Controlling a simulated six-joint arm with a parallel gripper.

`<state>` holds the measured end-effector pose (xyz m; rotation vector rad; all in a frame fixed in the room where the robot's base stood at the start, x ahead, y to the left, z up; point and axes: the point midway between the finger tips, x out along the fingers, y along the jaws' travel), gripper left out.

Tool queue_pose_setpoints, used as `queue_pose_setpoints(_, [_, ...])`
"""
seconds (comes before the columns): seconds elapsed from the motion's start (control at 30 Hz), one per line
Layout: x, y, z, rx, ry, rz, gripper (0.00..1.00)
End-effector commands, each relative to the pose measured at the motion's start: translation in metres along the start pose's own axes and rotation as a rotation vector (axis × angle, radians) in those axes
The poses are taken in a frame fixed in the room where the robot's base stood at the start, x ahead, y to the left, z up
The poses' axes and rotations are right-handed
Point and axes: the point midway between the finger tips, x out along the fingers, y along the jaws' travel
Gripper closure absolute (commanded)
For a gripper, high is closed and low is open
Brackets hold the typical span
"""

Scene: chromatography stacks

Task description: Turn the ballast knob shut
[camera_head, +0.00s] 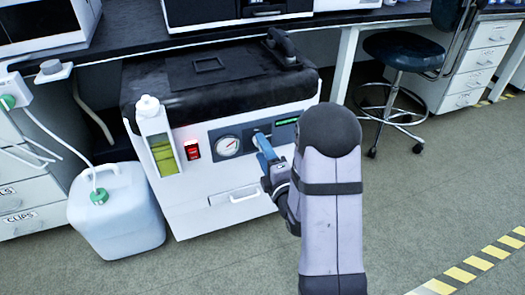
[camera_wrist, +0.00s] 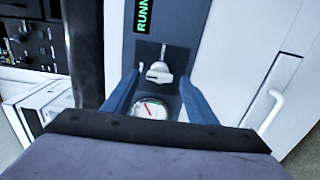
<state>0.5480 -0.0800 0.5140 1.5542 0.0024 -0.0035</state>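The ballast knob (camera_wrist: 159,72) is a small pale knob with a lever-like grip on a dark plate, seen in the wrist view. My gripper (camera_wrist: 160,79) is open, with one blue finger on each side of the knob's line. The fingers look apart from the knob, and nothing is held. In the head view my gripper (camera_head: 264,146) is close to the dark panel on the front of the white pump cabinet (camera_head: 195,200). There the knob is hidden or too small to make out.
A round gauge (camera_head: 228,146) and a lit red switch (camera_head: 192,149) are left of my gripper. A green display (camera_wrist: 143,15) reads "RUNN", cut off. A white pull handle (camera_head: 244,195) is below. A white jug (camera_head: 116,212) stands left, a stool (camera_head: 403,50) right.

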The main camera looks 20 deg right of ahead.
Motion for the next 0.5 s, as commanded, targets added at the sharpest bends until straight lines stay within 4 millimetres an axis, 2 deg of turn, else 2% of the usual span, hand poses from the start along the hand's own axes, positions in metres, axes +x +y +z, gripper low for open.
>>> queue_pose_setpoints(0.33, [-0.002, 0.001, 0.000, 0.001, 0.000, 0.002, 0.48])
queue_pose_setpoints(0.5, [-0.015, 0.001, 0.001, 0.002, -0.001, 0.000, 0.48])
